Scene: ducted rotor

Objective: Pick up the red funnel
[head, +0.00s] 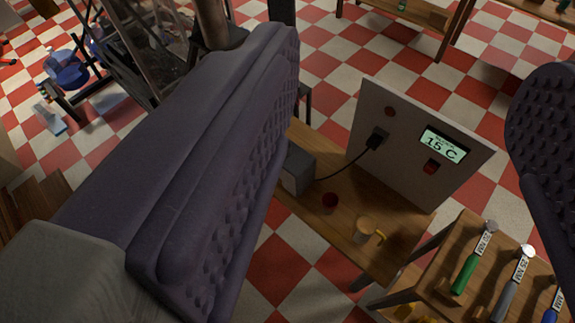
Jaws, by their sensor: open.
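My gripper (412,62) is open, with one large dark padded finger across the left of the head view and the other at the right edge. The left finger hides part of the table's left side.
A cable joins the box to an upright panel (401,139) reading 15 C. A lower bench (440,275) at right holds tools with green, grey and blue handles. Checkered floor (326,68) shows behind.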

